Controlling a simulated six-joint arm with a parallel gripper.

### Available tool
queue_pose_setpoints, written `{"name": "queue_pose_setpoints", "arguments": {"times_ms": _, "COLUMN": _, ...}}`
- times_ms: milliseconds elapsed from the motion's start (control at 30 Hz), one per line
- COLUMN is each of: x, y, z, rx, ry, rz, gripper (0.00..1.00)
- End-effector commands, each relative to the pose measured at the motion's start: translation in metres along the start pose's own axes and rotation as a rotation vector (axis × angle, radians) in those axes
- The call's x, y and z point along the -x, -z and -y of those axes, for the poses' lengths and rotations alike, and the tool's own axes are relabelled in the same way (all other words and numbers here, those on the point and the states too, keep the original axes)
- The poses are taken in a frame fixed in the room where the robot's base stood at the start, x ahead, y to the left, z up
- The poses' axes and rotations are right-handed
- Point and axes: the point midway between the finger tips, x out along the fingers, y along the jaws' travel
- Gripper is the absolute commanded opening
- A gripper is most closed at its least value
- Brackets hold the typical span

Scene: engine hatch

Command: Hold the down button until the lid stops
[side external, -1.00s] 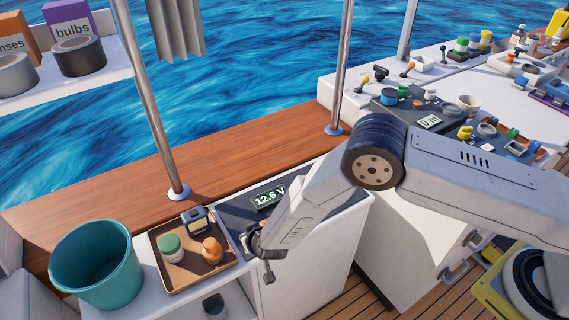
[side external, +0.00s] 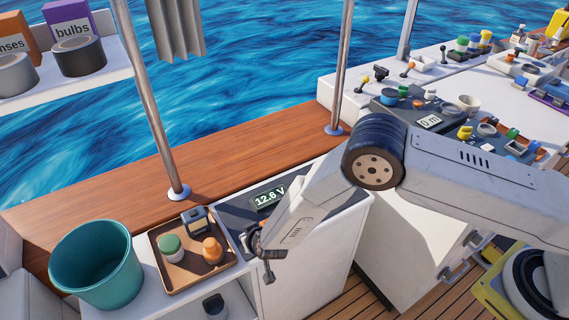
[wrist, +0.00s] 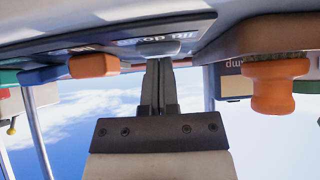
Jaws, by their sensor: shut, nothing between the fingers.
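My gripper (wrist: 160,75) is shut and empty in the wrist view. Its fingertips reach up to a grey button (wrist: 168,55) on the dark control panel and appear to touch it; how far it is pressed cannot be seen. An orange button (wrist: 94,65) and a blue button (wrist: 40,75) sit to its left. The label above is only partly readable, so I cannot tell which button is the down one. In the side view my arm covers much of the panel (side external: 234,213), and the buttons are hidden. I cannot make out the lid.
A 12.6 V display (side external: 268,198) is on the panel. A brown tray (side external: 172,286) with a green-topped jar, an orange knob (side external: 212,250) and a dark item lies left of it. A teal bucket (side external: 97,265) stands further left. A metal post (side external: 165,130) rises behind.

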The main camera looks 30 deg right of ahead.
Motion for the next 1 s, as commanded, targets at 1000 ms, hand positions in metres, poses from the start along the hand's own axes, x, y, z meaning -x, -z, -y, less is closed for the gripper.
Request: {"name": "queue_pose_setpoints", "arguments": {"times_ms": 1000, "x": 0.064, "y": 0.028, "z": 0.001, "rx": 0.002, "ry": 0.001, "rz": 0.0, "gripper": 0.0}}
